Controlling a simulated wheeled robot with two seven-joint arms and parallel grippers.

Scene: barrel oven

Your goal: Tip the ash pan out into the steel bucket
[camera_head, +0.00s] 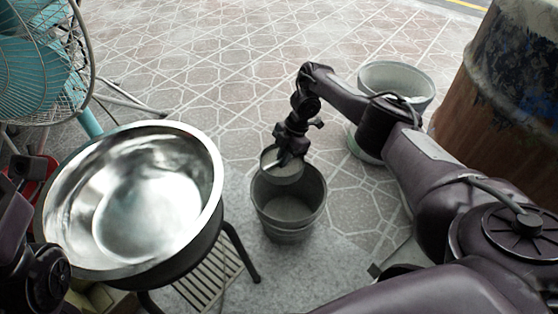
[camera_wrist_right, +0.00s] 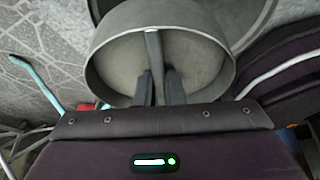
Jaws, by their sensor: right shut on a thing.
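The ash pan (camera_head: 283,172) is a small round grey pan, held over the back part of a grey metal bucket (camera_head: 290,232). The bucket stands upright on the floor and has pale grey material or a pale bottom inside. My right gripper (camera_head: 289,157) is shut on the ash pan. In the right wrist view the pan (camera_wrist_right: 112,72) fills the upper middle, with an upright bar between the fingers (camera_wrist_right: 160,88). I cannot tell how far the pan is tilted or whether ash is left in it. My left arm shows at the left edge; its jaw state is unclear.
A shiny steel bowl (camera_head: 205,215) on a black stand is left of the bucket. A pale galvanized tub (camera_head: 420,92) stands behind my right arm. A large rusty barrel (camera_head: 500,110) is at right, a teal fan (camera_head: 30,70) at left. Paved floor beyond is clear.

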